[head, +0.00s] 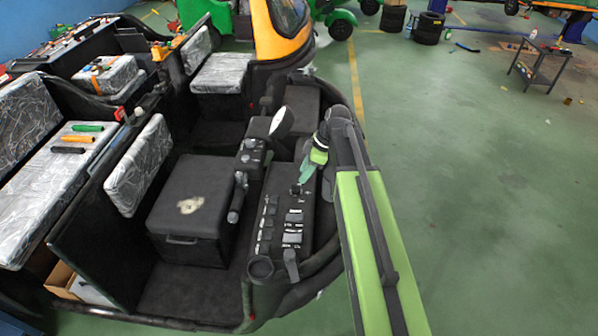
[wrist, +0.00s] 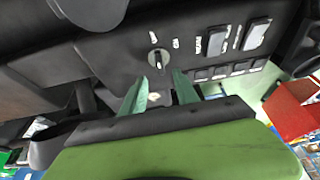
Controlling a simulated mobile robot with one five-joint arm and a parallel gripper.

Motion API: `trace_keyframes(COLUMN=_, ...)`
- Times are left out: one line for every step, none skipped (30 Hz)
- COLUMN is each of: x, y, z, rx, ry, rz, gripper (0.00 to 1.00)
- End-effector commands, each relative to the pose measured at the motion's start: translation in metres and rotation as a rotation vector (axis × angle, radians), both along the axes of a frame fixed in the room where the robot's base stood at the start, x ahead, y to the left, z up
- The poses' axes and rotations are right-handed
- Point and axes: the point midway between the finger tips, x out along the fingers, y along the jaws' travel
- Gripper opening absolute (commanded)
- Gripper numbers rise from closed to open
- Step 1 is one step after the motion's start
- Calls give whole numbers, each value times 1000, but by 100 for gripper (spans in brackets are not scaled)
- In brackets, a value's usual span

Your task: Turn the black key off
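The black key (wrist: 157,60) sits in a pale round switch on the dark dashboard panel (wrist: 115,58). In the wrist view it shows near the top middle, just beyond the fingertips, and looks roughly upright in the picture. My gripper (wrist: 160,76) has two green fingers spread apart with nothing between them. The key lies in line with the gap, apart from both fingers as far as I can see. In the head view my gripper (head: 304,176) hangs over the upper part of the dashboard panel (head: 272,222), and the key is too small to make out clearly.
Several rocker switches (wrist: 222,40) line the panel beside the key. A black box seat (head: 190,215) is left of the dashboard. Open green floor (head: 480,200) lies to the right.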

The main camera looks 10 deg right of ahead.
Motion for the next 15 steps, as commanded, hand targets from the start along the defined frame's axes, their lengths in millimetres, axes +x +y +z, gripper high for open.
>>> trace_keyframes(x=-2, y=-5, z=24, rx=0, ry=0, rz=-2, gripper=36)
trace_keyframes(x=-2, y=-8, z=31, rx=0, ry=0, rz=-2, gripper=36)
trace_keyframes(x=-4, y=-11, z=40, rx=0, ry=1, rz=-2, gripper=36)
trace_keyframes(x=-4, y=-14, z=47, rx=0, ry=0, rz=-1, gripper=36)
trace_keyframes(x=-5, y=-16, z=53, rx=0, ry=0, rz=-1, gripper=36)
trace_keyframes(x=-6, y=-20, z=62, rx=0, ry=1, rz=-1, gripper=36)
trace_keyframes(x=-7, y=-22, z=68, rx=0, ry=1, rz=-1, gripper=36)
trace_keyframes(x=-8, y=-25, z=73, rx=1, ry=2, rz=-1, gripper=36)
trace_keyframes(x=-9, y=-28, z=80, rx=1, ry=2, rz=-1, gripper=36)
trace_keyframes(x=-10, y=-30, z=84, rx=0, ry=1, rz=-1, gripper=36)
trace_keyframes(x=-10, y=-31, z=88, rx=0, ry=1, rz=-1, gripper=36)
trace_keyframes(x=-11, y=-33, z=92, rx=0, ry=1, rz=0, gripper=36)
trace_keyframes(x=-11, y=-35, z=95, rx=-1, ry=1, rz=0, gripper=36)
trace_keyframes(x=-11, y=-36, z=97, rx=0, ry=1, rz=1, gripper=36)
trace_keyframes(x=-12, y=-37, z=99, rx=-1, ry=1, rz=1, gripper=36)
